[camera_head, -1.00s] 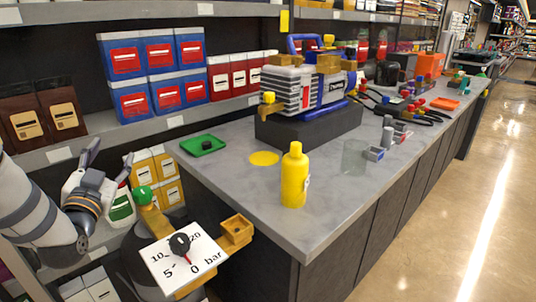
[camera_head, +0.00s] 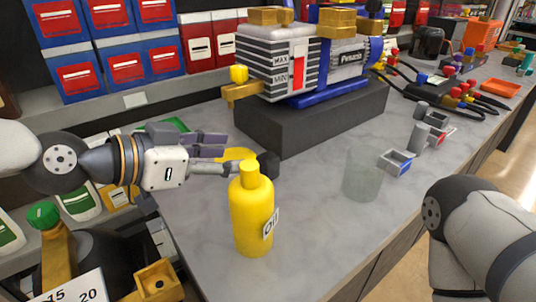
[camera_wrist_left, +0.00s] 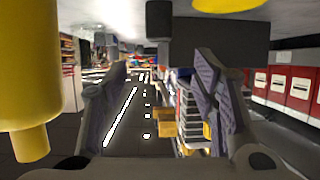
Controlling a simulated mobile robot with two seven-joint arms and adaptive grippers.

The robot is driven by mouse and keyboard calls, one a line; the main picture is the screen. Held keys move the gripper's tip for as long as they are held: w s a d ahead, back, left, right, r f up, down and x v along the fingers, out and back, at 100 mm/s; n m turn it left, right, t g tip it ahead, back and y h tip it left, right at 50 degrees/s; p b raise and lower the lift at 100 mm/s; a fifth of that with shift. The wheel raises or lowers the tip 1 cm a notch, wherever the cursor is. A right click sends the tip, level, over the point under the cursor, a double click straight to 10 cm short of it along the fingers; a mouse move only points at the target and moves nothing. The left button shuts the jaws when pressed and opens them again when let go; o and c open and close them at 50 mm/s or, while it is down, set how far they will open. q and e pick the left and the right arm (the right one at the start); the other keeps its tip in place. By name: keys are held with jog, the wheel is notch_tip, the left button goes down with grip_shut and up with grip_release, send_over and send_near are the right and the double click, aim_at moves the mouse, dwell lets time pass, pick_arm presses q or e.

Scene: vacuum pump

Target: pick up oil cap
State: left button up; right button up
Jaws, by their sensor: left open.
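A small black cap-like part (camera_head: 268,165), which I take to be the oil cap, shows just past my left fingertips and behind the top of the yellow oil bottle (camera_head: 252,215). In the left wrist view the black part (camera_wrist_left: 160,20) is ahead, between the fingertips and towards the counter. I cannot tell whether it rests on the counter. My left gripper (camera_head: 232,158) is open and points right, level with the bottle's neck; its two fingers (camera_wrist_left: 160,70) stand apart with nothing between them. The green tray (camera_head: 175,124) is mostly hidden behind this gripper. My right gripper is out of view.
The pump (camera_head: 310,60) stands on a dark block (camera_head: 310,120) just behind. The oil bottle is close beside my left fingers. The counter's front left (camera_head: 205,225) is bare.

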aim_at(271, 154)
pick_arm(q)
jog(key=b+x, duration=0.1)
jog(key=x, duration=1)
jog(key=shift+d+f, duration=0.15)
jog(key=shift+f, duration=0.1)
jog(key=shift+r, duration=0.1)
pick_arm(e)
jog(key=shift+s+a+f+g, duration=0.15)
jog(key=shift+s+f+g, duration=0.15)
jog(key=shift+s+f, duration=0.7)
pick_arm(q)
jog(key=c, duration=1.3)
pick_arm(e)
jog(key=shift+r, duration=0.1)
